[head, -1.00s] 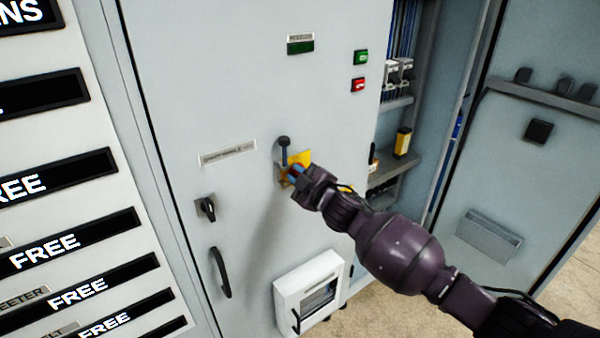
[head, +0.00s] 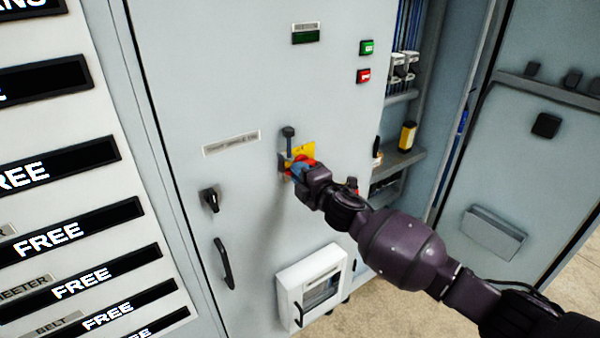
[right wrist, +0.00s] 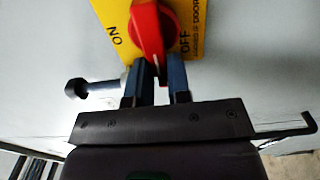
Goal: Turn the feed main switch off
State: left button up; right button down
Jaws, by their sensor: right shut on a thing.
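The feed main switch is a red rotary handle (right wrist: 150,28) on a yellow plate (right wrist: 112,35) marked "NO" (ON seen upside down) and "OFF". In the head view the yellow plate (head: 304,149) and a bit of the red handle (head: 305,162) show on the grey cabinet door, partly hidden by my gripper. My right gripper (head: 299,172) is at the switch. In the right wrist view its two blue fingers (right wrist: 159,82) are shut around the lower end of the red handle, which points towards them. My left gripper is not in view.
A door handle (head: 223,263), a small lock (head: 210,199) and a white box (head: 314,287) are on the door. An open bay lies to the right.

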dwell(0.5)
jog(key=c, duration=1.1)
grip_release()
jog(key=shift+o, duration=0.2)
jog(key=v, duration=1.1)
jog(key=shift+w, duration=0.1)
